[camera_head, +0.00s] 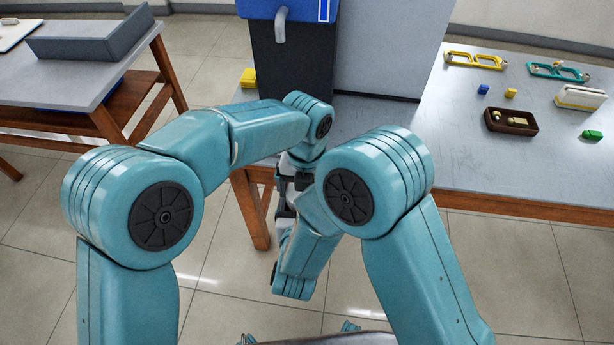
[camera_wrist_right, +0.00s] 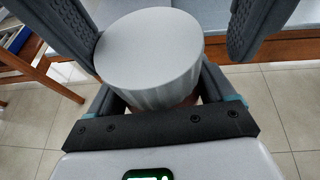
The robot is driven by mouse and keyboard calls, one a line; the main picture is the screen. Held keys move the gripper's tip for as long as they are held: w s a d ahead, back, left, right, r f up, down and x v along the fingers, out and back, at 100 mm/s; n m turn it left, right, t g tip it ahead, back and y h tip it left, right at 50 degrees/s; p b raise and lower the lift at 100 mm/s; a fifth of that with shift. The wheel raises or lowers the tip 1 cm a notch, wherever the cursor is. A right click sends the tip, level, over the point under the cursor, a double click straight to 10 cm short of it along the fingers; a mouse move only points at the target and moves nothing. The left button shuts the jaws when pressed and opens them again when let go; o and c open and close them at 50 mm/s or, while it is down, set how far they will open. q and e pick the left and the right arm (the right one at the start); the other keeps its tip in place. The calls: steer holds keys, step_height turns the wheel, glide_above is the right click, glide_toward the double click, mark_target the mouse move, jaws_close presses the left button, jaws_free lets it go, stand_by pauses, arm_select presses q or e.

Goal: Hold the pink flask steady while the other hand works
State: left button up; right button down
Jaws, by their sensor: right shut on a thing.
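No pink surface shows in either view, so I cannot make out a pink flask. In the right wrist view a light grey cylinder (camera_wrist_right: 152,50) with a flat round top and a ribbed side sits between the fingers of my right gripper (camera_wrist_right: 158,45), which is shut on it. Its lower part is hidden by the gripper's body. In the head view my arms fold together at the centre, in front of the table edge. Dark gripper parts (camera_head: 285,195) show between them, partly covered; my left gripper's fingers cannot be made out.
Another table (camera_head: 90,85) holds a grey tray.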

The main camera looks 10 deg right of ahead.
arm_select(q)
steer(key=shift+f, duration=0.3)
steer(key=shift+s+d, duration=0.1)
steer(key=shift+d, duration=0.05)
steer(key=c, duration=1.1)
steer(key=n, duration=0.5)
steer(key=shift+n, duration=0.3)
steer(key=n, duration=0.4)
steer(key=shift+w, duration=0.25)
